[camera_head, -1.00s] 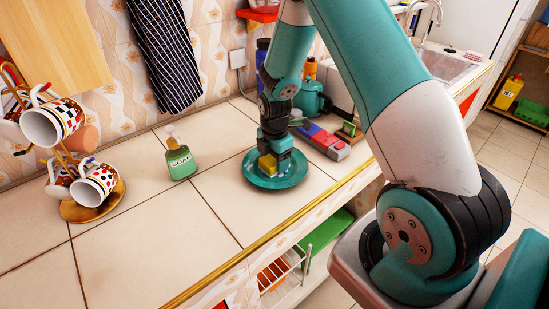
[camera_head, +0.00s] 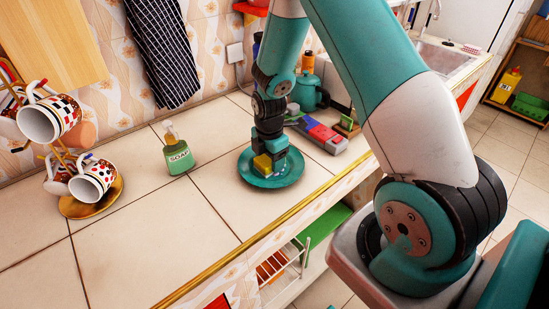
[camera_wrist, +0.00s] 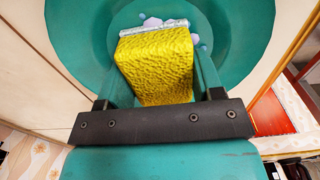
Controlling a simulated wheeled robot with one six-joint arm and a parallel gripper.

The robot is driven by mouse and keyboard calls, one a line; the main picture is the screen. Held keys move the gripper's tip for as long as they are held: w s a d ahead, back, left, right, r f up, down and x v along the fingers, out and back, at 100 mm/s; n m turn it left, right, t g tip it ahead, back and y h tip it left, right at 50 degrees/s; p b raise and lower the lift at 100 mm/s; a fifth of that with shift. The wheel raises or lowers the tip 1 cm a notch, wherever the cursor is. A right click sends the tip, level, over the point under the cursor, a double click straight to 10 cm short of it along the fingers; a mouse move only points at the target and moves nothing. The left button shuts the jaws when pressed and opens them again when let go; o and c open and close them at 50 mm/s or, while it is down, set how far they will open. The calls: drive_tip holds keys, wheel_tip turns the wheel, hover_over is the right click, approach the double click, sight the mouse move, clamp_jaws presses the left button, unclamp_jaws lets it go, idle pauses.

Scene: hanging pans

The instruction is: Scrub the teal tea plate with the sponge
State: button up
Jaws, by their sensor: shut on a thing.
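The teal tea plate (camera_head: 287,180) lies flat on the tiled counter in the head view. In the wrist view, the plate (camera_wrist: 245,75) fills much of the picture, with pale foam-like spots near the sponge. The sponge (camera_head: 262,164) is down at the plate's surface; exact contact is hard to tell.
A green soap bottle (camera_head: 178,152) stands left of the plate. A gold mug stand (camera_head: 91,203) with several mugs is at the far left. A red, blue and grey box (camera_head: 321,132) and a teal pot (camera_head: 308,93) stand behind the plate. The front counter is clear.

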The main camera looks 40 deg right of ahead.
drive_tip(key=shift+d+r, duration=0.1)
drive_tip(key=shift+d, duration=1.85)
drive_tip(key=shift+a, duration=2)
drive_tip(key=shift+d, duration=2)
drive_tip(key=shift+a+p, duration=0.4)
drive_tip(key=shift+a, duration=1.6)
drive_tip(key=shift+d, duration=2.05)
drive_tip(key=shift+r+p, duration=2.35)
drive_tip(key=shift+r, duration=0.55)
drive_tip(key=shift+r, duration=0.1)
